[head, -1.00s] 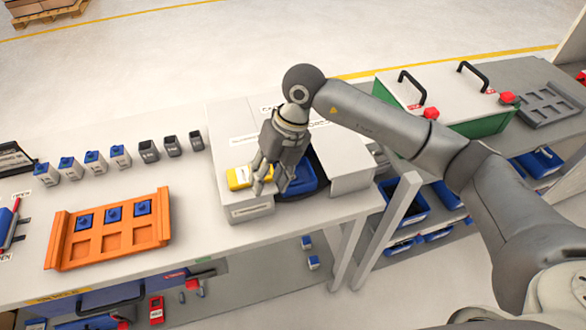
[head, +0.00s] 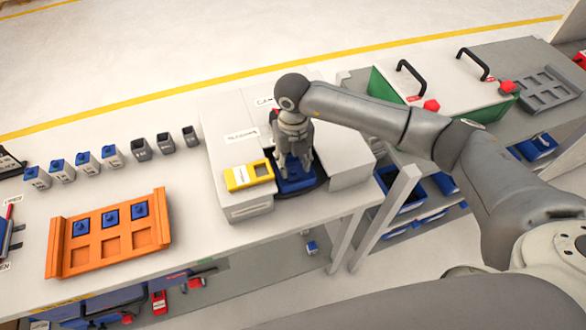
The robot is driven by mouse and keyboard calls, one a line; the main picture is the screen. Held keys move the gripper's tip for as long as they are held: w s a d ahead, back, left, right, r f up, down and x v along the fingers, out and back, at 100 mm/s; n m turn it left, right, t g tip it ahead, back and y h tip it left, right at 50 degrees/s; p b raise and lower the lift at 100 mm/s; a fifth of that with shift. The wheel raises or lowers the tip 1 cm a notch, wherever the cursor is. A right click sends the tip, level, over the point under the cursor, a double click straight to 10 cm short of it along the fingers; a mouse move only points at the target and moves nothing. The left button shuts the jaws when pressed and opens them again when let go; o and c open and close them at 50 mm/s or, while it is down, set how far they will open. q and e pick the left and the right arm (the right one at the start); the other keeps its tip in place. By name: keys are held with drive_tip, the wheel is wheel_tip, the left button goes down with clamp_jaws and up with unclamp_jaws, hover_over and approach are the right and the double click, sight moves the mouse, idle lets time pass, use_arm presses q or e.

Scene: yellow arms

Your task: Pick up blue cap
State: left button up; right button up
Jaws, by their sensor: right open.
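Several blue caps show. Three blue caps, one of them in the middle (head: 110,218), sit in the upper row of the orange tray (head: 57,247). More blue caps (head: 57,164) top the grey containers at the left. My right gripper (head: 293,168) is open and points down over a blue bin (head: 300,183) in the recess of the grey machine (head: 225,135). The fingers hide part of the bin, and I cannot tell whether a cap lies in it. My left gripper is not in view.
Three open grey containers (head: 165,144) stand on the table. A green-sided box (head: 440,80) with black handles is at the right. The table between tray and machine is clear.

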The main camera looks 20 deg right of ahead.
sight(293, 173)
drive_tip(key=shift+s+f, duration=0.15)
drive_tip(key=shift+f, duration=1.05)
drive_tip(key=shift+c, duration=0.7)
drive_tip(key=c, duration=0.5)
drive_tip(key=shift+c, duration=1.1)
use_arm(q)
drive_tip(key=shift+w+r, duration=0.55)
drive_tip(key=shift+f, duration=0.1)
